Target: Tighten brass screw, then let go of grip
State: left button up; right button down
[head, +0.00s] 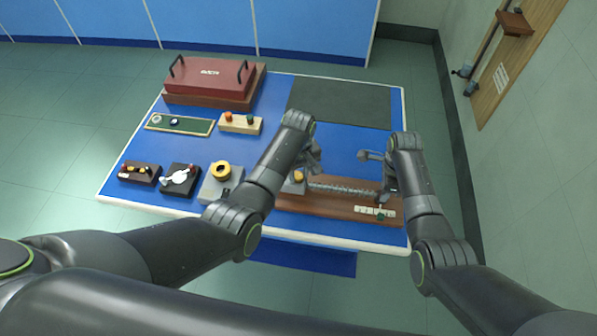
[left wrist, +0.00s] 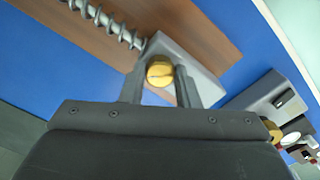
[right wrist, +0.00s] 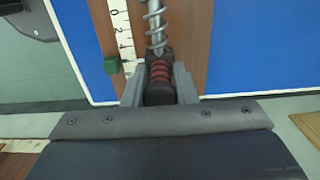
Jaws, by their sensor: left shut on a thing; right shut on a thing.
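The brass screw (left wrist: 160,71) has a slotted round head and sits in the end of a grey block (left wrist: 190,62). My left gripper (left wrist: 160,88) is shut on it, one finger on each side. In the head view the screw (head: 299,176) shows just below the left gripper (head: 308,166). A metal spring (head: 345,188) runs along the wooden base (head: 315,202) from the block to the right. My right gripper (right wrist: 159,85) is shut on a black grip with red bands (right wrist: 160,82) at the spring's far end. The right gripper also shows in the head view (head: 381,192).
A white scale (head: 372,210) with a green marker (right wrist: 112,66) lies beside the grip. Left of the base stand a grey block with a yellow ring (head: 220,170) and small devices. A red case (head: 210,78) stands at the back left. A dark mat (head: 340,103) is bare.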

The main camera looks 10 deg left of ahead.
pick_arm(q)
jog(key=shift+m, duration=0.3)
pick_arm(e)
jog(key=shift+d, duration=0.1)
pick_arm(q)
jog(key=m, duration=0.3)
jog(key=shift+m, duration=0.3)
jog(key=m, duration=0.3)
jog(key=shift+m, duration=0.3)
jog(key=m, duration=0.3)
jog(key=shift+a+m, duration=0.1)
jog(key=shift+m, duration=1.8)
jog(key=o, duration=1)
jog(key=shift+c, duration=0.2)
